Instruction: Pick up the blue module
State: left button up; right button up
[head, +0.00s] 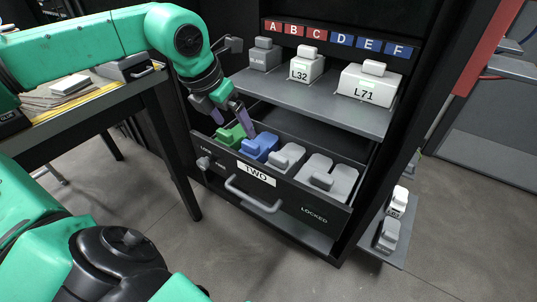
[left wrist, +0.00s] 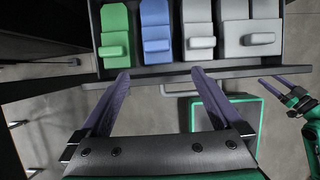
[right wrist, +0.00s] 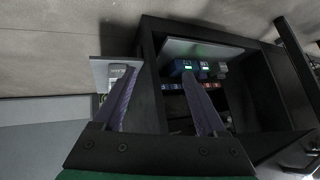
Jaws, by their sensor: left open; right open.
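The blue module (head: 262,148) sits in the open drawer labelled TWO (head: 258,175), between a green module (head: 231,136) and a grey one (head: 287,157). In the left wrist view, the blue module (left wrist: 155,20) has its raised handle toward the drawer front. My left gripper (head: 228,118) is open and empty, by the green and blue modules in the head view. In the left wrist view its fingertips (left wrist: 161,76) are spread below the blue module's handle, apart from it. My right gripper (right wrist: 158,74) is open and empty; it also shows at the left wrist view's right edge (left wrist: 283,82).
A shelf (head: 310,98) above the drawer bears a grey module (head: 264,55) and white ones labelled L32 (head: 306,66) and L71 (head: 369,88). A side shelf (head: 398,256) bears two modules. A table (head: 100,98) stands at left. The drawer front rises before the modules.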

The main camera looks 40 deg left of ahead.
aim_at(248, 147)
pick_arm(q)
jog(key=b+x, duration=0.2)
jog(key=x, duration=0.7)
jog(key=shift+a+f, duration=0.1)
jog(key=shift+f, duration=0.3)
jog(key=x, duration=0.1)
jog(key=b+x, duration=0.1)
jog(key=x, duration=0.1)
jog(key=b+x, duration=0.1)
jog(key=x, duration=0.1)
jog(key=shift+w+a, duration=0.25)
jog(key=shift+w, duration=0.05)
jog(key=shift+r, duration=0.2)
pick_arm(e)
jog(key=a+f+t, duration=0.1)
jog(key=a+t+y, duration=0.1)
jog(key=a, duration=0.1)
jog(key=a+f+t+y, duration=0.1)
jog(key=t, duration=0.1)
jog(key=shift+w+a+f+m, duration=0.1)
jog(key=shift+a+f+m, duration=0.2)
jog(key=shift+f+m, duration=0.1)
pick_arm(q)
jog(key=c, duration=1.5)
